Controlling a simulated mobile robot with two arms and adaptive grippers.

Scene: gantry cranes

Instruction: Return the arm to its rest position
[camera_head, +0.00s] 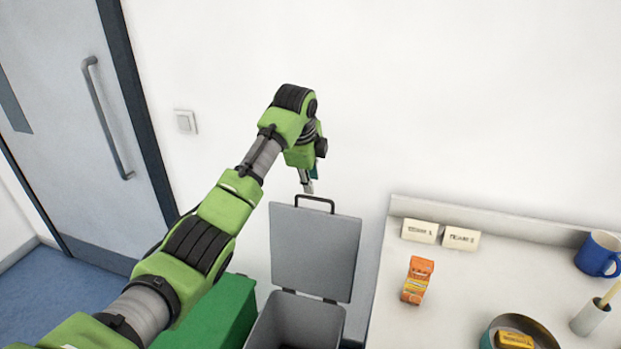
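My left arm comes in from the lower left and stretches up toward the white wall. My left gripper (308,183) points down just above the handle of the grey bin's raised lid (315,250). Its fingers are small and partly hidden by the wrist, so I cannot tell whether they are open or shut. I see nothing clearly held in it. The grey bin (298,325) stands below with its lid up. My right gripper is not in view.
A green box (215,318) stands left of the bin. A door (70,90) is at left.

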